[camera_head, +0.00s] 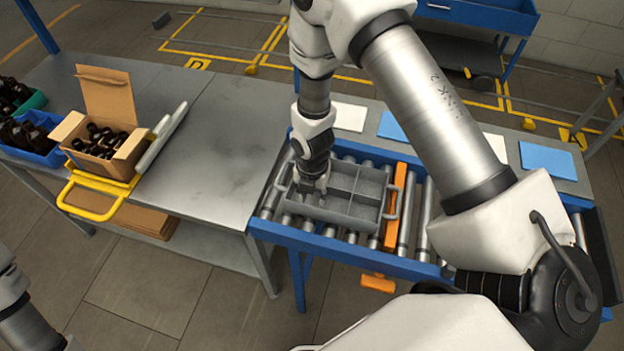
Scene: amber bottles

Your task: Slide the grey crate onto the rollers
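The grey crate (350,218) lies on the metal rollers (424,215) of the blue-framed conveyor, at its left end next to the grey table. It has dividers and a handle on its left and right sides; the compartments I can see look empty. My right gripper (311,188) points down over the crate's left part, partly covering it. I cannot tell whether its fingers touch the crate or are open. My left arm shows only at the bottom left corner, and its gripper is out of view.
An orange bar (396,205) crosses the rollers just right of the crate. On the grey table (205,150), a cardboard box (132,152) of dark bottles stands near a yellow-handled frame (92,208). A blue bin (42,155) is at the left. White and blue sheets lie behind the rollers.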

